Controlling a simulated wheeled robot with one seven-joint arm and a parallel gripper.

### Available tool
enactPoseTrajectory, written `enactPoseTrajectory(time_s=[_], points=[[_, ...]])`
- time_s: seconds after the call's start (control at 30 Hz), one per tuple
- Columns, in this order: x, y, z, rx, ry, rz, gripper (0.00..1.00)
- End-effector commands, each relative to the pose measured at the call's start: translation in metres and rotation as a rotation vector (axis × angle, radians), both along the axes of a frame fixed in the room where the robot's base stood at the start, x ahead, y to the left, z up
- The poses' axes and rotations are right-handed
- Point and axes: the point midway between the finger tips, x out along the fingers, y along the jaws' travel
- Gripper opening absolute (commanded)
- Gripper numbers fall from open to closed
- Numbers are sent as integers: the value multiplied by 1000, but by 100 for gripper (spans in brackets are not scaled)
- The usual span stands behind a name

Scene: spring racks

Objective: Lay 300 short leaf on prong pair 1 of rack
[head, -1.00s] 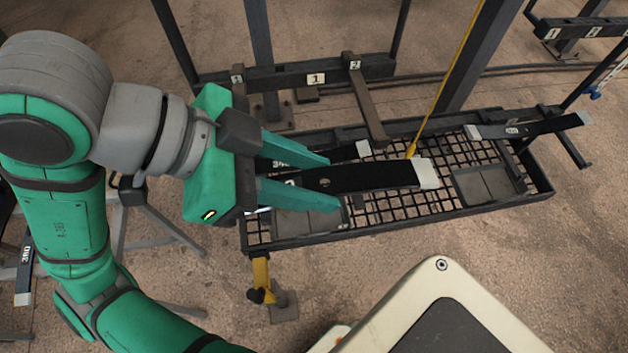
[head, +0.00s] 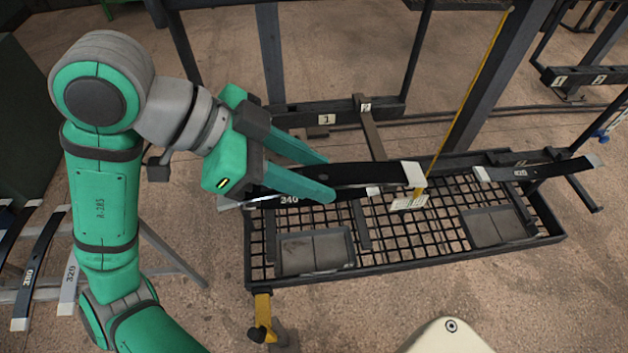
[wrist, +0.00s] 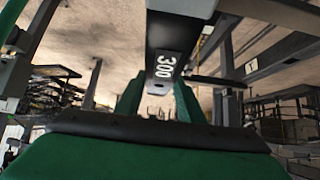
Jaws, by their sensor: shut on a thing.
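My gripper (head: 331,178) is shut on a black leaf (head: 375,174) with a white end, held roughly level above the back of the mesh tray. In the wrist view the held leaf (wrist: 166,40) carries the label 300. The rack's dark beam (head: 300,117) stands behind it, with a plate marked 1 (head: 326,119). One brown prong (head: 370,135) reaches forward from the beam near plate 2, and its near end passes behind the held leaf. The other prong is hidden behind my gripper. I cannot tell the gap between leaf and prongs.
The mesh tray (head: 385,262) has two grey plates. A leaf marked 240 (head: 290,199) lies below the held leaf. Another leaf (head: 540,170) lies at the tray's right end. A yellow rod (head: 468,80) slants down beside the held leaf's white end. More leaves (head: 40,255) rest at left.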

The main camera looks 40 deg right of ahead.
Motion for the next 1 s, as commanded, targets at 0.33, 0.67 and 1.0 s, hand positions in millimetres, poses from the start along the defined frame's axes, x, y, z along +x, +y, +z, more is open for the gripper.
enactPoseTrajectory(time_s=[0.33, 0.67, 1.0], points=[[22, -16, -1, -1, 3, -5, 6], [44, -28, -3, -1, 2, -1, 6], [49, -30, -22, 0, 1, -1, 6]])
